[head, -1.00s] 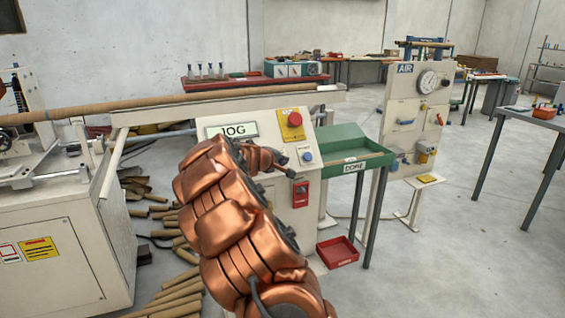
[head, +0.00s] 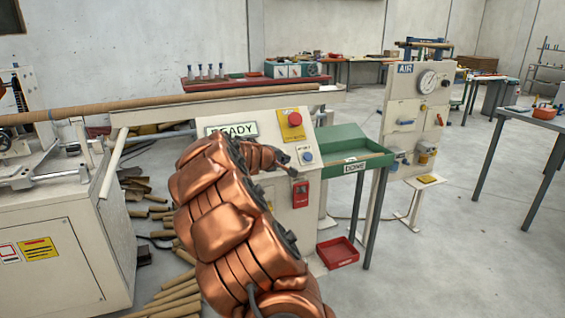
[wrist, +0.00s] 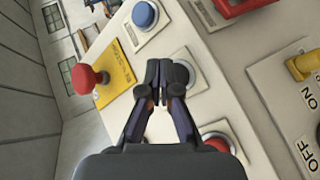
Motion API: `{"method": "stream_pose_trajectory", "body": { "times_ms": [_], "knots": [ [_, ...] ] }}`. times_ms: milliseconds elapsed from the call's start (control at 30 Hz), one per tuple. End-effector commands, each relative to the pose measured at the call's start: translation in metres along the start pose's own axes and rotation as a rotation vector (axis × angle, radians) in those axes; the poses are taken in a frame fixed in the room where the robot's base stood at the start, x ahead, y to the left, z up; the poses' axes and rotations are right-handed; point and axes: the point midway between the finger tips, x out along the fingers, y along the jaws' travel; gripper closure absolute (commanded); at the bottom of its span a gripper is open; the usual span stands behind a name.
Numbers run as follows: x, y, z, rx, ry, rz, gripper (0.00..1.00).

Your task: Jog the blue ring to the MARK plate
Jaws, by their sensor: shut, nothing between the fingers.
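The display (head: 231,130) on the sloped control panel (head: 268,122) reads READY in the head view. My gripper (wrist: 160,75) is shut and empty, with its fingertips over a button plate (wrist: 202,73) whose button they hide. I cannot tell whether they touch it. A blue button (wrist: 145,14) sits above the fingertips in the wrist view; it also shows in the head view (head: 307,157). A red button (wrist: 216,144) is partly hidden below right of the fingers.
A red emergency knob (wrist: 84,79) on a yellow plate stands out left of my fingers. A yellow ON/OFF selector (wrist: 304,65) is at the right. The long brown tube (head: 180,104) lies behind the panel. A green tray (head: 340,147) stands right of it.

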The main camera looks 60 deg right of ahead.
Motion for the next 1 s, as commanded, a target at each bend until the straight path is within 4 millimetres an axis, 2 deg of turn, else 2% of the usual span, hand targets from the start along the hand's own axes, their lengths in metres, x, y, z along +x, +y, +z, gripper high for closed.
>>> {"method": "stream_pose_trajectory", "body": {
  "times_ms": [1000],
  "knots": [
    [0.0054,-0.0033,-0.0049,0.001,0.001,0.001,1.0]
  ]
}}
